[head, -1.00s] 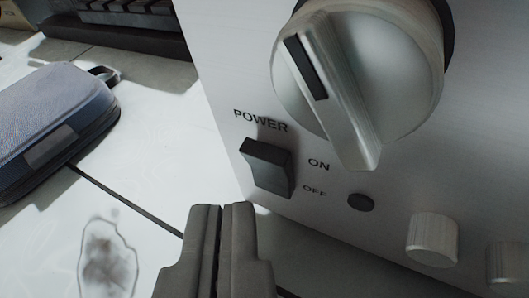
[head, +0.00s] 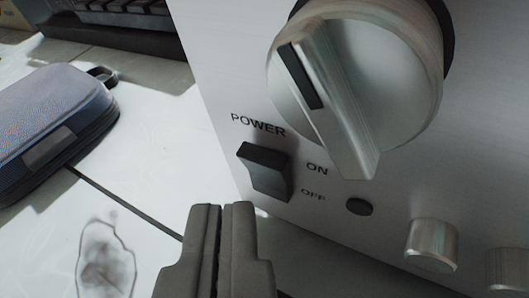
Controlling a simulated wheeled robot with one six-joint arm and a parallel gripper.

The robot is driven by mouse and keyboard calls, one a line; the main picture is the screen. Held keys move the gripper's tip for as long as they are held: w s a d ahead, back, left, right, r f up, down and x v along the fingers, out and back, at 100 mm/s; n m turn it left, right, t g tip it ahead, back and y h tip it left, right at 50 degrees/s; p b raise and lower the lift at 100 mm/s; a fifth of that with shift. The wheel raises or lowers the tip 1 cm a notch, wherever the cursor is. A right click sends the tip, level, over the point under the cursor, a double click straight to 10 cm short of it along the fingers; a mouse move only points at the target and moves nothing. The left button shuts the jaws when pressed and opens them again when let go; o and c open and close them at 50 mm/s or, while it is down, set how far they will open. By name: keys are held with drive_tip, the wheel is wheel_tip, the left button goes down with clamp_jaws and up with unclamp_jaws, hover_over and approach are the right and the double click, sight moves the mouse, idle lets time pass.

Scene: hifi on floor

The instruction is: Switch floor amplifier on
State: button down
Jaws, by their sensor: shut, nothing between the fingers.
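The floor amplifier (head: 225,60) has a silver front panel that fills the right of the head view. Its black power switch (head: 266,172) sits under the word POWER, with ON and OFF printed to its right. The switch's upper part seems to stick out from the panel; I cannot tell for sure which way it is set. My gripper (head: 221,207) is shut and empty. In the picture its fingertips lie just below and left of the switch, with a small gap between them.
A large silver knob (head: 370,85) is above right of the switch. A dark round button (head: 359,207) and small knobs (head: 432,245) are lower right. A blue case (head: 50,125) lies on the pale tiled floor at left. A dark keyboard-like object (head: 125,18) is behind.

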drive_tip(key=shift+w+d, duration=0.2)
drive_tip(key=shift+w, duration=0.1)
drive_tip(key=shift+w+d+r, duration=0.1)
drive_tip(key=shift+w+d, duration=0.05)
drive_tip(key=shift+w, duration=0.05)
idle(0.7)
drive_tip(key=shift+s, duration=0.15)
drive_tip(key=shift+s+a, duration=0.4)
drive_tip(key=shift+s, duration=0.05)
drive_tip(key=shift+a, duration=0.1)
idle(0.3)
drive_tip(key=shift+s+a+f, duration=0.2)
drive_tip(key=shift+s+a, duration=0.5)
drive_tip(key=shift+s, duration=0.3)
drive_tip(key=shift+s+a+f, duration=0.2)
drive_tip(key=shift+s+a, duration=0.5)
drive_tip(key=shift+s, duration=0.3)
drive_tip(key=shift+w+r, duration=0.1)
